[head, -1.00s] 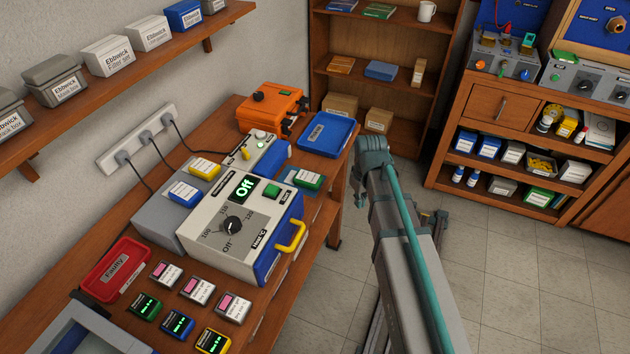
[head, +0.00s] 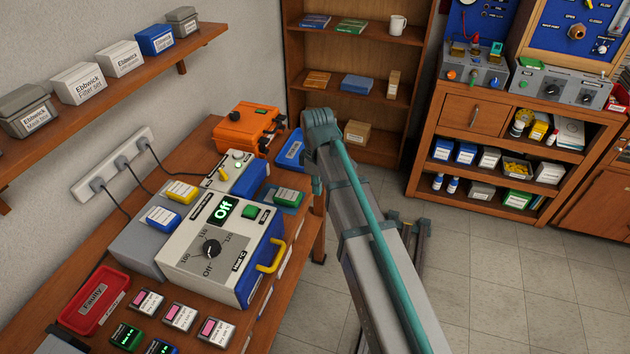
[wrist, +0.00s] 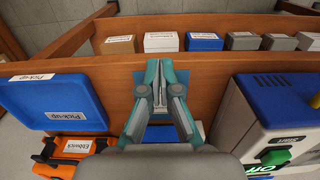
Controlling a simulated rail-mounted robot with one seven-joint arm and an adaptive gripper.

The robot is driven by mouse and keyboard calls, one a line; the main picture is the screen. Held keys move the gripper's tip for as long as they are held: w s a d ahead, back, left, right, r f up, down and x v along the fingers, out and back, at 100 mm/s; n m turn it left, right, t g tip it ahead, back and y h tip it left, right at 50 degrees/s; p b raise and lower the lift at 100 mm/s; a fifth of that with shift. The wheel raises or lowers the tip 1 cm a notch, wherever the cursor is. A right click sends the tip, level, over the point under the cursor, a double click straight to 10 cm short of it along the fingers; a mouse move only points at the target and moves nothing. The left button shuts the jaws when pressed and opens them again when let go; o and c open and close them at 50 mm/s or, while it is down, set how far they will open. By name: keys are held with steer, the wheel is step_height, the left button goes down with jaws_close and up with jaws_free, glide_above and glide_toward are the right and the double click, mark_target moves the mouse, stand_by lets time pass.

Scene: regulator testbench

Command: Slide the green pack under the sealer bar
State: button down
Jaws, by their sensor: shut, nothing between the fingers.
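The green pack (head: 288,197) is dark green with a white label. In the head view it lies at the table's right edge, beside the white dial machine (head: 215,245). That machine has an "Off" display, a green button and a yellow handle (head: 272,256). I cannot tell for sure which part is the sealer bar. My gripper (wrist: 160,108) is shut and empty in the wrist view, between the blue tray and a blue-topped machine (wrist: 285,100).
A blue pick-up tray (head: 290,150) and an orange case (head: 245,128) stand at the table's far end. A red tray (head: 93,302) and several small packs lie in front. A wall shelf with boxes hangs at left. Open floor lies right of the table.

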mark_target(284, 193)
steer(key=f+p, duration=0.1)
steer(key=f, duration=0.1)
steer(key=a+f, duration=0.1)
steer(key=f, duration=0.1)
steer(key=w+a+f+p, duration=0.1)
steer(key=f, duration=0.1)
steer(key=shift+a+f+p, duration=0.2)
steer(key=shift+p, duration=0.1)
steer(key=shift+w+a+f, duration=0.15)
steer(key=shift+w+a, duration=0.05)
steer(key=shift+a, duration=0.5)
steer(key=a, duration=0.2)
steer(key=w+a, duration=0.1)
steer(key=a, duration=0.1)
steer(key=w+a, duration=0.1)
steer(key=a, duration=0.1)
steer(key=shift+w+a, duration=0.2)
steer(key=shift+a, duration=0.15)
steer(key=shift+d, duration=0.1)
